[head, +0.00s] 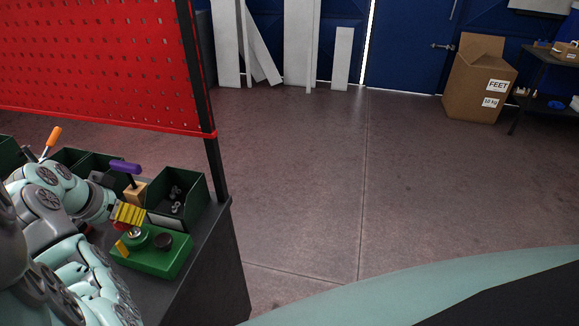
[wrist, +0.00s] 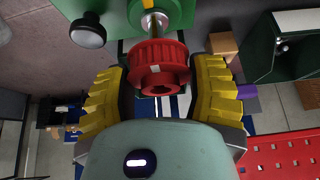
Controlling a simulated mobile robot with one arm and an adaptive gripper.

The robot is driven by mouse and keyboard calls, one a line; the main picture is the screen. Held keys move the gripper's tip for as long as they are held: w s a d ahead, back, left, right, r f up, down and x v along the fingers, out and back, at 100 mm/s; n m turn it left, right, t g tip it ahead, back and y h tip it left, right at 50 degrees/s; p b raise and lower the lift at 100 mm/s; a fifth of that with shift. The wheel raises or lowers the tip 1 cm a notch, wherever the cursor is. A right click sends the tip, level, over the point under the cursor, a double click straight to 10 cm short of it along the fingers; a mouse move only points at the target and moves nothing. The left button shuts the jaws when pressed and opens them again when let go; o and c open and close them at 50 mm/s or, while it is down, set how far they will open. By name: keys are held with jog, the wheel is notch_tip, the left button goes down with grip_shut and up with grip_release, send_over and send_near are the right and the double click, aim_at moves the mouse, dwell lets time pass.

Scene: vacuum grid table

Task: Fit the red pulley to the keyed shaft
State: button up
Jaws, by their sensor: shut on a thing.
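The red toothed pulley (wrist: 160,55) sits between the yellow fingers of my gripper (wrist: 160,68), which is shut on it. Its bore faces the wrist camera. The metal keyed shaft (wrist: 154,24) stands on the green fixture (wrist: 118,22), right beyond the pulley and roughly in line with it. I cannot tell whether the shaft tip is inside the bore; the key is not clear. In the head view my gripper (head: 126,230) is over the left part of the green fixture (head: 153,262), and only a sliver of red shows between the fingers.
A dark round knob (head: 163,241) stands on the fixture, right of the shaft. A green bin (head: 190,219) with metal parts is behind it. A red pegboard (head: 100,60) rises at the back.

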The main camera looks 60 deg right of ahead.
aim_at(133, 232)
jog(key=shift+f+b, duration=1.85)
jog(key=shift+f, duration=0.3)
dwell(1.6)
jog(key=o, duration=1.3)
jog(key=shift+v, duration=2.4)
jog(key=v, duration=0.7)
jog(key=shift+r, duration=0.15)
